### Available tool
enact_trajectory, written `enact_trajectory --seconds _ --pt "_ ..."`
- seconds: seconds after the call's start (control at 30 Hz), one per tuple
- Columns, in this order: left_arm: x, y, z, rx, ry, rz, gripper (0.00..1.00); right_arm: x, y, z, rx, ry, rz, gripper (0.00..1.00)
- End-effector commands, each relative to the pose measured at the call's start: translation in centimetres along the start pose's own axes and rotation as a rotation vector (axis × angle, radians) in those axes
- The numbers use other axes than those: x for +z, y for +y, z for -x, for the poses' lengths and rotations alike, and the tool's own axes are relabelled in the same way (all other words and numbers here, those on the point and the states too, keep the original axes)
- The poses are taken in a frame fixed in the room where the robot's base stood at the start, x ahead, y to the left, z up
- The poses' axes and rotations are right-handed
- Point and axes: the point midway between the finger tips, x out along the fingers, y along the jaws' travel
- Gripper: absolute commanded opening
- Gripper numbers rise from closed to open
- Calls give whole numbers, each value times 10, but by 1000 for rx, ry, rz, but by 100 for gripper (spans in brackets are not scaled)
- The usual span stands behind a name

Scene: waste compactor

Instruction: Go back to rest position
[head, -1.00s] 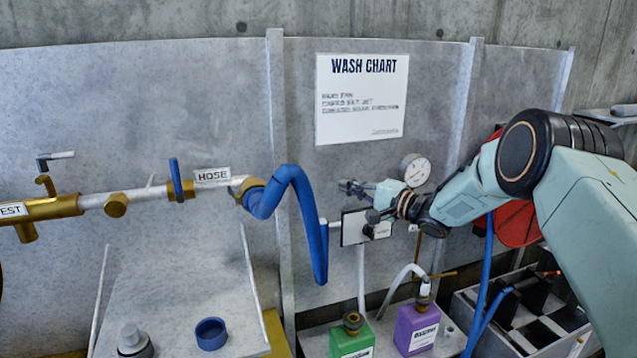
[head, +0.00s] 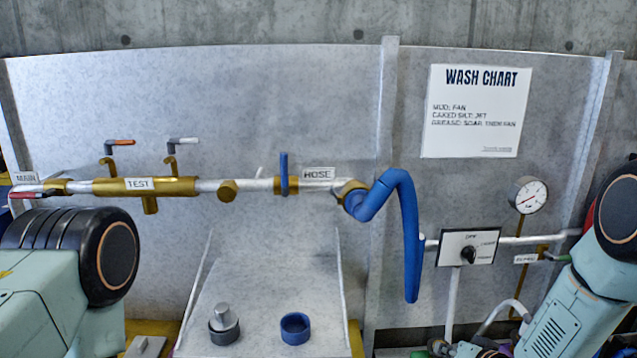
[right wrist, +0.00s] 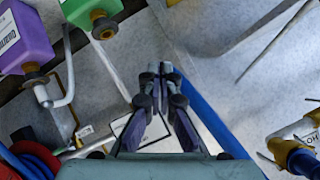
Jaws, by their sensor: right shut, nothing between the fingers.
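My right arm enters the head view from the right. A link of my left arm fills the lower left, and its gripper is out of view.
A pipe (head: 210,185) with TEST and HOSE labels runs along the wall. A blue hose (head: 410,240) hangs down from it. The dial panel (head: 468,248) and a gauge (head: 528,195) are at right. A blue ring (head: 295,328) lies on the sloped tray (head: 262,290).

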Motion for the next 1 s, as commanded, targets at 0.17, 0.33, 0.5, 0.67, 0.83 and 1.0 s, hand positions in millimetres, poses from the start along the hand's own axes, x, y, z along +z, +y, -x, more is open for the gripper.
enact_trajectory --seconds 0.17,0.33,0.5,0.67,0.83,1.0 --pt "0 0 -24 0 0 0 42 117 32 26 134 -210 125 0" --pt "0 0 -45 0 0 0 42 215 60 72 237 -428 227 0" --pt "0 0 -70 0 0 0 42 304 85 134 331 -656 285 0" --pt "0 -1 -96 0 0 0 42 367 104 188 408 -824 285 0" --pt "0 -1 -109 0 0 0 42 388 111 191 407 -865 308 0" --pt "0 -1 -110 0 0 0 42 390 112 192 407 -869 307 0"
